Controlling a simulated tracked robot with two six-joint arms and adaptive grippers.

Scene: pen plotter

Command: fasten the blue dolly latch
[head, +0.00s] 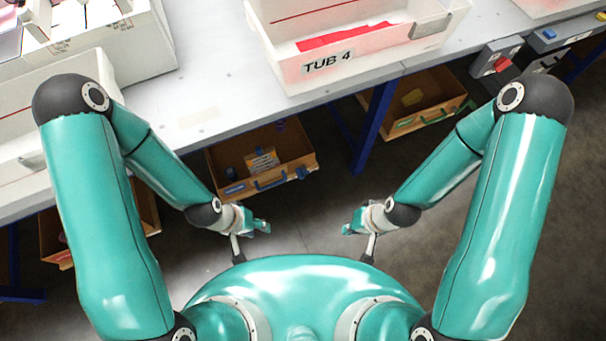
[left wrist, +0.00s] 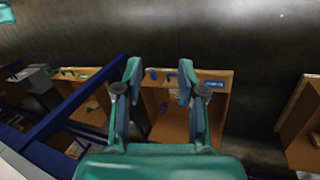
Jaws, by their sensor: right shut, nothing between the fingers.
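A wooden box-like dolly (head: 222,158) with blue fittings stands on the floor under the bench. Its front has a blue handle (head: 270,183), a blue-marked label at left and a small blue part (head: 301,173) at right that may be the latch; its state is too small to tell. The dolly also shows in the left wrist view (left wrist: 226,103), beyond my fingers. My left gripper (head: 262,227) is open and empty, in front of the dolly and apart from it; its fingers are spread in the left wrist view (left wrist: 160,68). My right gripper (head: 350,228) is shut and empty, right of it.
A similar box with a green handle (head: 425,118) is under the bench at right, behind a blue leg (head: 372,128). Another wooden box (head: 52,238) is at left. TUB 4 (head: 345,70) stands on the bench (head: 215,100). The floor before the blue-handled dolly is clear.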

